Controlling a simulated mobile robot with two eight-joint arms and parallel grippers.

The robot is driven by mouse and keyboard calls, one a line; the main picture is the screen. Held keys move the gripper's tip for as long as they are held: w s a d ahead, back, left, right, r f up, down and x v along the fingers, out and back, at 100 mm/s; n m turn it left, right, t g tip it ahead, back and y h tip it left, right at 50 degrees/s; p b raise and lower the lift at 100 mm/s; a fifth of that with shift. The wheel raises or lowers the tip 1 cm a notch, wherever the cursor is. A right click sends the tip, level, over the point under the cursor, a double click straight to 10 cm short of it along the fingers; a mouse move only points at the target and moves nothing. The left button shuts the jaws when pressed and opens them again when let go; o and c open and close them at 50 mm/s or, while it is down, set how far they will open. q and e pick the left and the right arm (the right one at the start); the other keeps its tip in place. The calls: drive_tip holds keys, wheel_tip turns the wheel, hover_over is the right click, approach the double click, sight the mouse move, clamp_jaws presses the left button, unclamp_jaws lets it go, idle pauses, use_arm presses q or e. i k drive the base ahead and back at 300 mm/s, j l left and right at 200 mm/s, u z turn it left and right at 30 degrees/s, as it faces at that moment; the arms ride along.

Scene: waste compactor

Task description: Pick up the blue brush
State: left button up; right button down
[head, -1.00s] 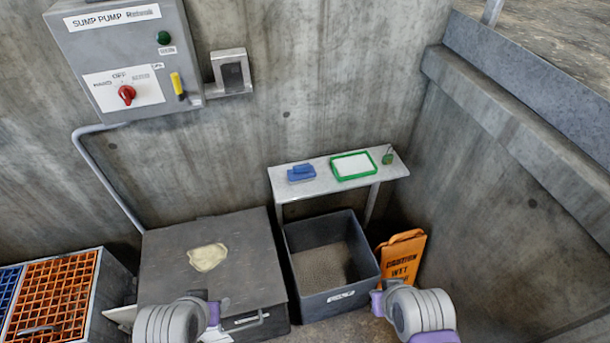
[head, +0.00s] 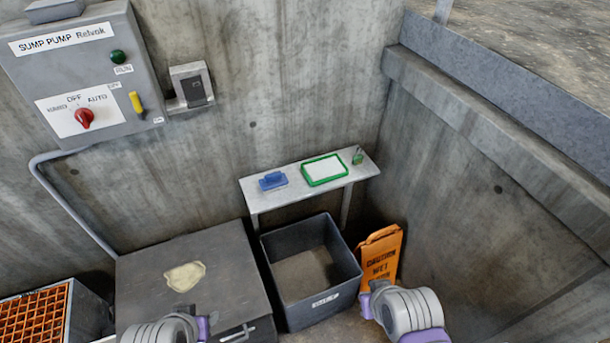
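The blue brush (head: 273,181) lies on the left part of a small grey shelf (head: 299,183) against the concrete back wall. It looks like a flat block with a raised grip on top. Nothing touches it from above. Grey and purple links of my two arms show at the bottom edge, well below and apart from the shelf. I cannot make out the fingers of either gripper.
A green-framed white board (head: 325,170) and a small green item (head: 357,156) share the shelf. Below are a dark open bin (head: 310,312), an orange caution sign (head: 382,254) and a grey lidded box (head: 215,260). A sump pump panel (head: 85,75) hangs at left.

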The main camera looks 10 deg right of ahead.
sight(276, 181)
drive_tip(key=i+l+z, duration=0.15)
drive_tip(key=l, duration=0.3)
drive_tip(key=i+l+z, duration=0.15)
drive_tip(key=i+l, duration=0.2)
drive_tip(key=i+l+z, duration=0.15)
drive_tip(key=i+l, duration=0.15)
drive_tip(key=l, duration=0.2)
